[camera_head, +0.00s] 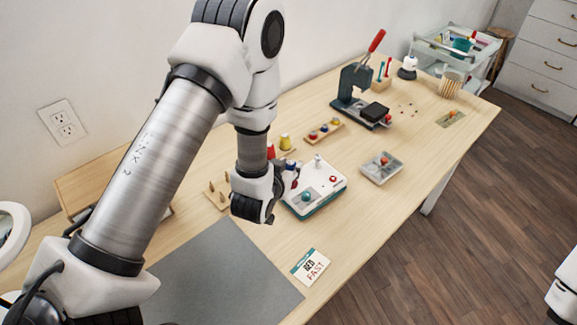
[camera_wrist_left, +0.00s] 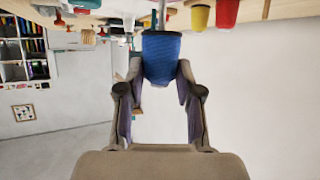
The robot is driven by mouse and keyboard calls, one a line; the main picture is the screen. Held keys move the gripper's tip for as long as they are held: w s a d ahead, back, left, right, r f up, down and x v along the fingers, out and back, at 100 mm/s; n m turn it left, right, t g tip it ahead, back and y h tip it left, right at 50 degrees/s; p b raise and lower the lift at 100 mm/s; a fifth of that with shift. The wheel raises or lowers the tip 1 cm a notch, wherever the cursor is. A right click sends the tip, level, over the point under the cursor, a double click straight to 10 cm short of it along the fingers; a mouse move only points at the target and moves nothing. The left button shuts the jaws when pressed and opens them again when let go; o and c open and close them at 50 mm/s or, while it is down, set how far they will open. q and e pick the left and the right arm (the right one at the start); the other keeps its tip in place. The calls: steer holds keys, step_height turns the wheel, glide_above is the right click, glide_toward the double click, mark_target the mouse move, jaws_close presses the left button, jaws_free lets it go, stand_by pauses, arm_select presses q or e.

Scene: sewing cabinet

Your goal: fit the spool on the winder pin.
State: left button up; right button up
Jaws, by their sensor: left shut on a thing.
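My left gripper (camera_head: 278,190) is at the left edge of the white winder box (camera_head: 325,187) with a teal base. In the left wrist view my left gripper (camera_wrist_left: 159,76) is shut on a blue spool (camera_wrist_left: 161,52), one finger on each side. The head view shows only a small bluish bit of the spool (camera_head: 291,183), mostly hidden by the gripper. A thin metal rod (camera_wrist_left: 161,14) lines up with the spool's far end in the wrist view. I cannot tell whether the spool is around it or apart from it. My right gripper is not in view.
A red spool (camera_head: 270,152) and a yellow spool (camera_head: 285,143) stand behind the winder. A wooden peg board (camera_head: 217,197) is left of the gripper. A grey tray (camera_head: 382,169) is to the right. A grey mat (camera_head: 215,275) and a card (camera_head: 310,266) lie in front.

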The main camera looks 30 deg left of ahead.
arm_select(q)
steer(key=shift+f+b, duration=1.2)
steer(key=shift+f, duration=0.35)
stand_by(2.0)
steer(key=o, duration=0.9)
steer(key=shift+o, duration=0.2)
step_height(320, 180, up, 10)
